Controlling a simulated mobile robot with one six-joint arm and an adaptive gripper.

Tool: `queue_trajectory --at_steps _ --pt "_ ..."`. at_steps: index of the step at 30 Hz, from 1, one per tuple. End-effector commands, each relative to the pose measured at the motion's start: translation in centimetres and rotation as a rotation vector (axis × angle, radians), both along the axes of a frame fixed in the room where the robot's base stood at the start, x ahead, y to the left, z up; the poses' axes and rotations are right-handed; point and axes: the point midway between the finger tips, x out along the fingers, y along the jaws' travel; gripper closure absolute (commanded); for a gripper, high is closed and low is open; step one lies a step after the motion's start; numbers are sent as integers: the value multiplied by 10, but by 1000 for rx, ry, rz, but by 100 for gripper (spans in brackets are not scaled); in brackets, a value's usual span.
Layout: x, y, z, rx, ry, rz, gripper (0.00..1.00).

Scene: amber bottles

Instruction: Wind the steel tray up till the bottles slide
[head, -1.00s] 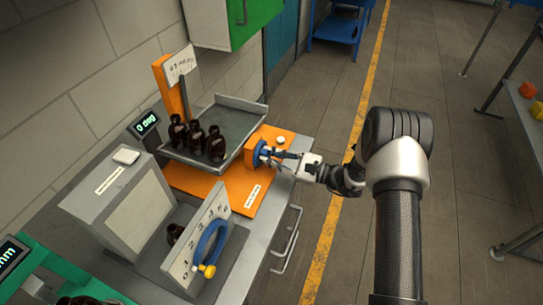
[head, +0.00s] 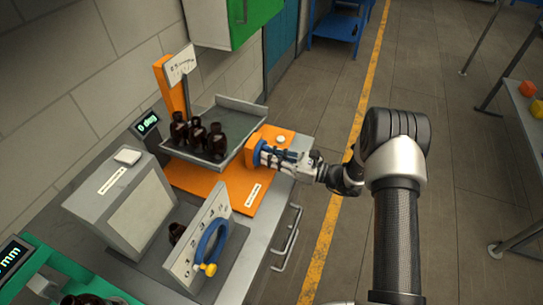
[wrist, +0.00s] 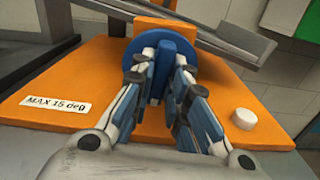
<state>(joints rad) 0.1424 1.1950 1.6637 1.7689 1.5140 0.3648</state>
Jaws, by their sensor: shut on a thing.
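The small display (head: 147,124) reads 0 deg. My gripper (head: 262,157) is at the blue knob on the stand's right side. In the wrist view the fingers (wrist: 160,85) are shut on the blue knob (wrist: 185,58), one on each side of its raised grip. The tray's underside edge (wrist: 215,30) shows above it. A label (wrist: 55,104) reads MAX 15 deg.
A grey box (head: 122,195) and a numbered panel with a blue wheel (head: 211,243) stand nearer on the bench. A white button (wrist: 243,119) is right of the knob. A green cabinet (head: 245,20) hangs on the wall above.

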Motion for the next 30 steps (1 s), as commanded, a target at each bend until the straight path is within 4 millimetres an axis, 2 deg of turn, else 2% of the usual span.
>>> queue_trajectory --at_steps 8,9,18,26,30 --pt "0 0 0 -1 1 0 100" --pt "0 0 0 -1 1 0 84" --pt "0 0 0 0 0 0 65" --pt "0 0 0 0 0 0 65" --pt "-2 -7 0 0 0 -2 65"
